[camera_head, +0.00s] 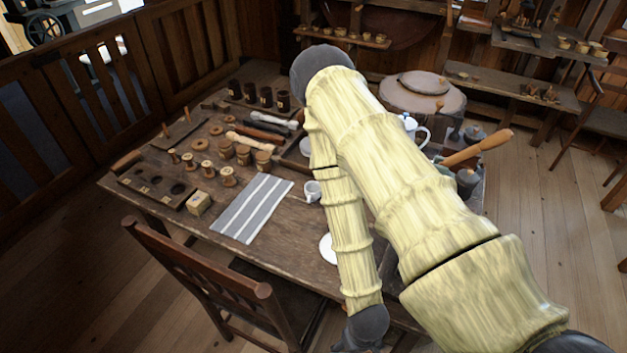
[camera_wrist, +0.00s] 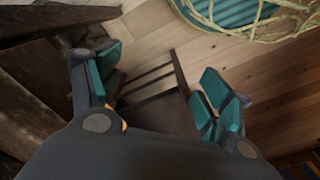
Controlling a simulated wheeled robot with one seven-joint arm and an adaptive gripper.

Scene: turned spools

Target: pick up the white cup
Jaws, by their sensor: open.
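In the head view the white cup (camera_head: 312,191) stands on the wooden table (camera_head: 285,234), just right of the striped cloth and close to the left side of my arm. My arm covers part of the table to the cup's right. In the wrist view my gripper (camera_wrist: 158,92) is open, with teal finger pads apart and nothing between them. It points down past the table edge towards a chair and the floor. The cup does not show in the wrist view.
A grey striped cloth (camera_head: 252,208) lies left of the cup, with several spools and jars behind it. A white plate (camera_head: 328,248) is partly hidden by my arm. A white jug (camera_head: 415,129) stands behind my arm. A chair (camera_head: 205,275) is at the table's near side.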

